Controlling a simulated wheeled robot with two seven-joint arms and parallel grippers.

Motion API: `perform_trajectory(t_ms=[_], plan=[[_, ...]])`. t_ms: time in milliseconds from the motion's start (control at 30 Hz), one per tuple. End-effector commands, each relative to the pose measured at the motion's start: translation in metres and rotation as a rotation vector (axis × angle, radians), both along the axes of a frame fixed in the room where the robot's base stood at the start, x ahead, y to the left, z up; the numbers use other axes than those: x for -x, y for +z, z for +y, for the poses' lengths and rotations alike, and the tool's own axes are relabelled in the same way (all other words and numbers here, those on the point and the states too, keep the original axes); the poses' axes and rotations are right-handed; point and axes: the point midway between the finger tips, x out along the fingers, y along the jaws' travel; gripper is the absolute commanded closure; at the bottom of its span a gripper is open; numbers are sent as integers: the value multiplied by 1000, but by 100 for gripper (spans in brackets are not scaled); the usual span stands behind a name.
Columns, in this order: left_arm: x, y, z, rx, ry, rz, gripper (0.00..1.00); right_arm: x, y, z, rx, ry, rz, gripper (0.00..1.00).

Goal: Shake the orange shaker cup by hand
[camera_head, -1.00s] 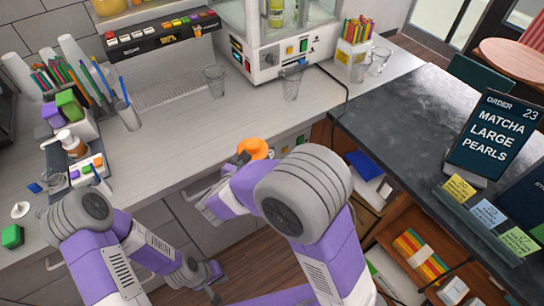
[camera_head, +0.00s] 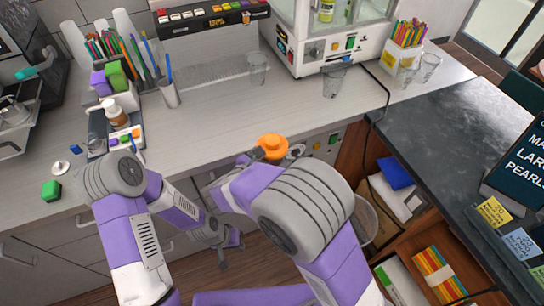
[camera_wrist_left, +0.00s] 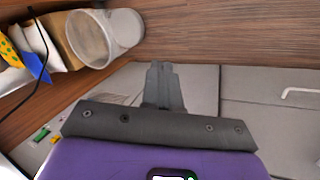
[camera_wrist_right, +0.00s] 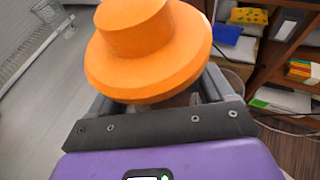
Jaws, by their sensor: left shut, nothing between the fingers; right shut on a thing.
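The orange shaker cup (camera_head: 271,147) shows its orange lid above my right arm in the head view. In the right wrist view the orange lid (camera_wrist_right: 148,48) fills the upper middle, and the cup body below it is mostly hidden. My right gripper (camera_wrist_right: 150,97) is shut on the cup, just under the lid. The cup is held in front of the counter's edge. My left gripper (camera_head: 223,266) is shut and empty, low in front of the cabinets; its closed fingers (camera_wrist_left: 163,85) show in the left wrist view.
The counter (camera_head: 215,122) carries a clear cup (camera_head: 334,78), another clear cup (camera_head: 257,68) and a straw holder (camera_head: 405,45). A white machine (camera_head: 318,40) stands at the back. A bin (camera_wrist_left: 105,38) and open shelves lie to the right below. The counter's front middle is clear.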

Motion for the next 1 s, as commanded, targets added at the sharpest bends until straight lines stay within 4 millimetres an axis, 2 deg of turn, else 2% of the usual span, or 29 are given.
perform_trajectory(t_ms=[33,100,267,367,600,667,800,867,1000], plan=[[-18,10,-3,-1,-75,-29,100,0,1,0,0,0,-2,61],[-38,24,-5,-7,-184,-55,100,0,1,0,0,0,-2,61],[-78,64,-8,-36,-429,-107,100,0,1,0,0,0,-2,61],[-100,95,-7,-67,-575,-133,100,0,1,0,0,0,-2,61],[-141,185,0,-168,-898,-172,100,0,1,0,0,0,-2,61],[-147,211,3,-198,-968,-177,100,0,1,0,0,0,-2,61],[-156,276,11,-269,-1116,-178,100,0,1,0,0,0,-2,61],[-162,296,-12,-283,-1049,-210,100,0,1,0,0,0,-2,61],[-168,350,-50,-303,-913,-278,100,0,1,0,0,0,-2,61]])
